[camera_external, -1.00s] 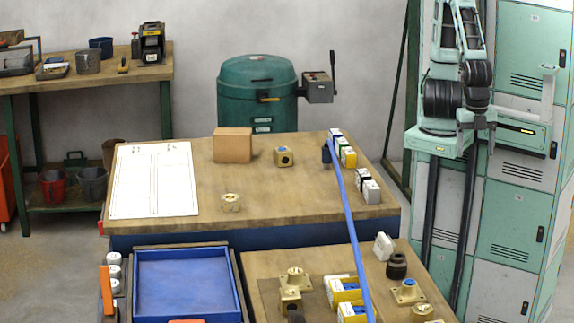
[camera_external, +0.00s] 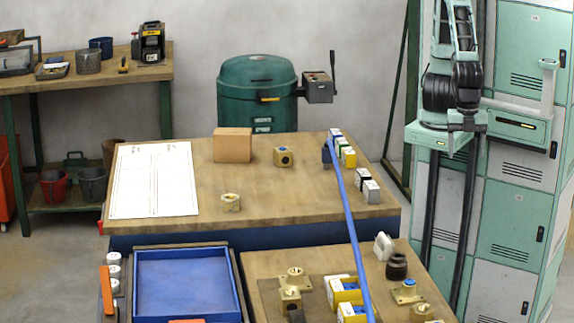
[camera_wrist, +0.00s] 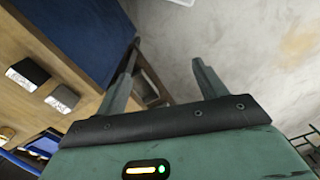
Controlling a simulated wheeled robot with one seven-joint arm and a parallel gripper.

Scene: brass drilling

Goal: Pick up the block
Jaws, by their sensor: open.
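A plain tan block (camera_external: 232,145) stands upright near the back of the wooden worktable, right of the white paper sheet. I cannot tell which of these is the task's block. In the wrist view my gripper (camera_wrist: 166,52) has its two green fingers spread wide with nothing between them. Neither block is visible there. In the external view my arm is at the upper right, clear of the table, and I cannot make out my fingers.
A blue hose (camera_external: 347,195) crosses the table's right side beside small boxes (camera_external: 371,191). A brass piece (camera_external: 231,202) lies near the front edge. A blue tray (camera_external: 188,283) and brass fittings (camera_external: 294,278) stand in front. The table's middle is mostly clear.

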